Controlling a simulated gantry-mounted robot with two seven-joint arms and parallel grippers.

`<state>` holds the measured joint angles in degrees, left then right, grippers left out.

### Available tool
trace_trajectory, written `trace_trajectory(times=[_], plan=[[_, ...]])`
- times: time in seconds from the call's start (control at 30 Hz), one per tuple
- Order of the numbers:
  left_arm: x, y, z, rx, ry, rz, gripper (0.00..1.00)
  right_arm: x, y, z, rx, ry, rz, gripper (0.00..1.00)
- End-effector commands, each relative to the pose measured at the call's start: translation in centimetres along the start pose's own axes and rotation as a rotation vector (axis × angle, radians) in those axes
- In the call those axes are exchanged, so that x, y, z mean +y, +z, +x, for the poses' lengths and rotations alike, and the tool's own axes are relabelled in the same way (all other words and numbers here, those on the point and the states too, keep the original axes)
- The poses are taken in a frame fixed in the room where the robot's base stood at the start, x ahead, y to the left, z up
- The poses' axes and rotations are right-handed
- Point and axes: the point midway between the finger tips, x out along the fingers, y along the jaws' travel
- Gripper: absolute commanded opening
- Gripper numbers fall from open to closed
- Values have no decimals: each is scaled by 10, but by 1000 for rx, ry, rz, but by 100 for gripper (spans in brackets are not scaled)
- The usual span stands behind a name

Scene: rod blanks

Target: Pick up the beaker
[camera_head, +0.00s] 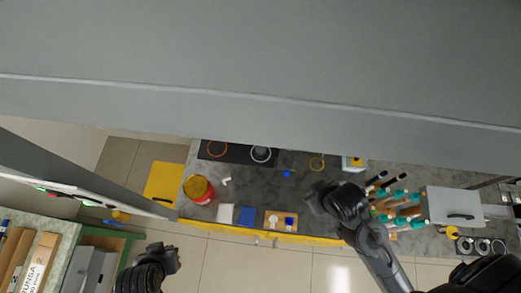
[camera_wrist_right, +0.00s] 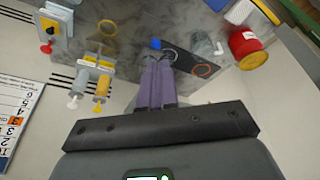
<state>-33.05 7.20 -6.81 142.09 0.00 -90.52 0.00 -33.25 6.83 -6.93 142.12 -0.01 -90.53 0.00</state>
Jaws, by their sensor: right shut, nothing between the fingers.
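I cannot clearly make out a beaker in either view. A small greyish, possibly see-through shape (camera_wrist_right: 202,42) beside a white bent piece (camera_wrist_right: 219,49) in the right wrist view is too unclear to name. My right gripper (camera_wrist_right: 160,62) has its two purple fingers together and empty, pointing over the grey counter. In the head view my right gripper (camera_head: 318,198) is above the counter's right-middle part, its fingertips hard to see. My left gripper (camera_head: 163,262) is low at the left, in front of the counter and over the floor; its fingers are unclear.
A red container (camera_head: 199,190) with a yellow top stands at the counter's left end. Dark mats with orange and white rings (camera_head: 261,154) lie at the back. Several teal-capped tubes (camera_head: 398,195) and a white box (camera_head: 453,205) stand right. A grey overhead panel (camera_head: 260,70) fills the upper view.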

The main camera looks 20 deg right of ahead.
Motion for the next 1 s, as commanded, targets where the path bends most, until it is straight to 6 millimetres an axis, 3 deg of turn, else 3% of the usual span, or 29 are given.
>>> trace_trajectory(times=[0.07, 0.67, 1.0], plan=[[0, 1, 0, -1, -1, 2, 0, 0, 0, 0, 0, -1, 2, 3], [3, 1, 0, -2, 9, -8, 0, 0, 0, 0, 0, -1, 3, 95], [4, 1, 0, -2, 11, -10, 0, 2, -1, 0, 2, 4, -1, 97]])
